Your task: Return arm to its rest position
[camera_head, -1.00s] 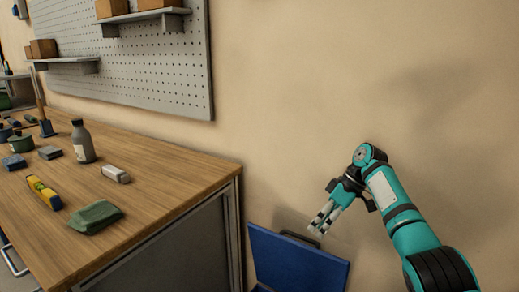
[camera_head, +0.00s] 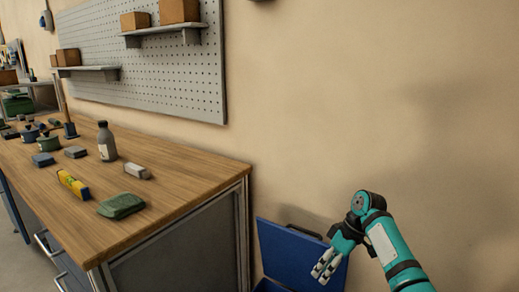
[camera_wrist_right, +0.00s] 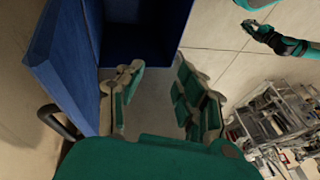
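My right gripper (camera_head: 326,264) hangs at the lower right in the head view, its fingers pointing down in front of the blue lid or panel (camera_head: 283,248). In the right wrist view its two fingers (camera_wrist_right: 160,100) stand apart with nothing between them. The teal right arm (camera_head: 385,240) reaches in from the lower right, close to the wall. A teal arm end with a dark gripper (camera_wrist_right: 265,35), seemingly my left, shows at the upper right of the wrist view; its fingers are too small to read.
The blue box (camera_wrist_right: 70,60) with a dark handle is close beside my right gripper. A wooden workbench (camera_head: 170,185) on the left holds a grey bottle (camera_head: 106,143), a green pouch (camera_head: 121,205) and a yellow item (camera_head: 73,184). A cluttered rack (camera_wrist_right: 275,125) stands at right in the wrist view.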

